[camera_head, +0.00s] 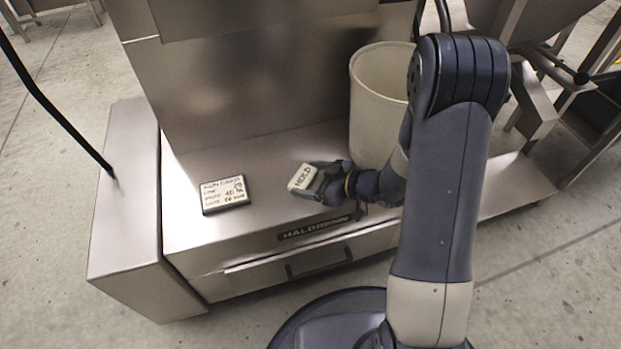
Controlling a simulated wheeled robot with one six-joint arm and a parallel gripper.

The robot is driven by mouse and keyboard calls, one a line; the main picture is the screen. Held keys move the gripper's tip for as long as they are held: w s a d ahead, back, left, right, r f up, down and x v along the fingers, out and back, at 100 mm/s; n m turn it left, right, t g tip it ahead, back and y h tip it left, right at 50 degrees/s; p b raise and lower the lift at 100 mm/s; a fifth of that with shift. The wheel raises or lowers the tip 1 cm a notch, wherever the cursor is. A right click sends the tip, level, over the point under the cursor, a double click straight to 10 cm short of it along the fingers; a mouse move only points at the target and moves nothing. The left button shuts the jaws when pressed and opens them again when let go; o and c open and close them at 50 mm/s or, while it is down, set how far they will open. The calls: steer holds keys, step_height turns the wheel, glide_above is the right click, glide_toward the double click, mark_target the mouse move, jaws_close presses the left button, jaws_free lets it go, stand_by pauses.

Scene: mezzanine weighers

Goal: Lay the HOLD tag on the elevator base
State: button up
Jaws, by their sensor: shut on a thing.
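The HOLD tag (302,177) is a small pale plate with dark lettering, in the middle of the head view. My gripper (318,184) is shut on its right side. The tag is over or at the metal ledge of the elevator base (262,215), which bears the name HALDBENN or similar on its front. I cannot tell whether the tag touches the ledge. My gripper's fingers hide part of the tag's right edge.
A dark-edged card with handwriting (224,194) lies on the ledge left of the tag. A pale bin (378,95) stands behind my wrist. A drawer handle (319,263) is below the ledge front. Bare ledge lies between card and tag.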

steer(key=o, duration=1)
steer(key=shift+c, duration=0.2)
steer(key=shift+r, duration=0.1)
steer(key=p+v, duration=0.4)
steer(key=v, duration=0.6)
steer(key=shift+d+r, duration=0.2)
steer(key=shift+d, duration=0.05)
steer(key=shift+p+v, duration=0.35)
steer(key=shift+v, duration=0.4)
steer(key=shift+s+f, duration=0.1)
steer(key=shift+a, duration=0.1)
